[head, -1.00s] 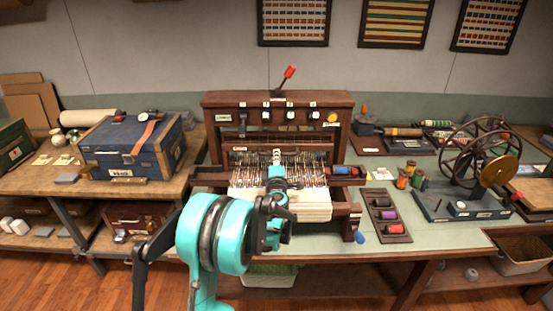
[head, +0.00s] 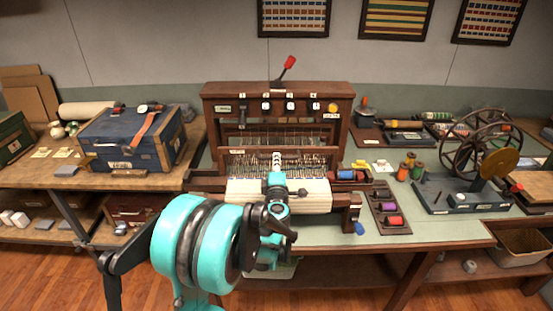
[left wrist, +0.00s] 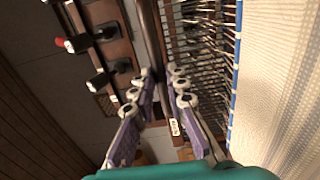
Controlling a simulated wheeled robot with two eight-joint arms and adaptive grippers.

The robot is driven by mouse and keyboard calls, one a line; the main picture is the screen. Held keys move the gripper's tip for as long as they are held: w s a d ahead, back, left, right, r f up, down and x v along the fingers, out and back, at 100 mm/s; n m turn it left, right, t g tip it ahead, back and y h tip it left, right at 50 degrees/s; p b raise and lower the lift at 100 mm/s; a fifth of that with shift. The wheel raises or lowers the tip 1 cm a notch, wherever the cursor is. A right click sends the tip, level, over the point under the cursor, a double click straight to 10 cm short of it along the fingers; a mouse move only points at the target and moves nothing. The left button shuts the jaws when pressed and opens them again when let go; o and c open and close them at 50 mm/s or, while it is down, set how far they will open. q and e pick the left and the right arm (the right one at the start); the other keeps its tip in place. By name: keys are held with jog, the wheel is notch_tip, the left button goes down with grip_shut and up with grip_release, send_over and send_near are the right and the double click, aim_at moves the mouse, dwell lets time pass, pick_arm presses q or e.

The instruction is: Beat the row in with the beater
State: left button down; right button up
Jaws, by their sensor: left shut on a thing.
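The wooden loom (head: 212,102) stands on the table, with a red-knobbed lever on top. Its beater (head: 240,155), a brown bar with a small label, crosses over the warp. In the left wrist view the brown beater bar (left wrist: 153,30) runs down between the purple-padded fingers, with the label (left wrist: 174,127) just beyond. My left gripper (head: 277,158) is shut on the beater at mid-width; it also shows in the left wrist view (left wrist: 162,76). The pale woven cloth (head: 308,193) lies in front of the beater, partly hidden by my arm. My right gripper is out of view.
A shuttle with a blue spool (head: 346,175) lies at the loom's right side. A tray of coloured spools (head: 380,197) is right of it, then a winding wheel (head: 480,140). A blue case (head: 110,140) stands left. The table's front right is clear.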

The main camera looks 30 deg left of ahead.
pick_arm(q)
jog(key=v, duration=0.8)
dwell(0.7)
jog(key=c, duration=2.2)
grip_release()
jog(key=o, duration=1.1)
jog(key=v, duration=0.8)
jog(key=shift+s, duration=0.1)
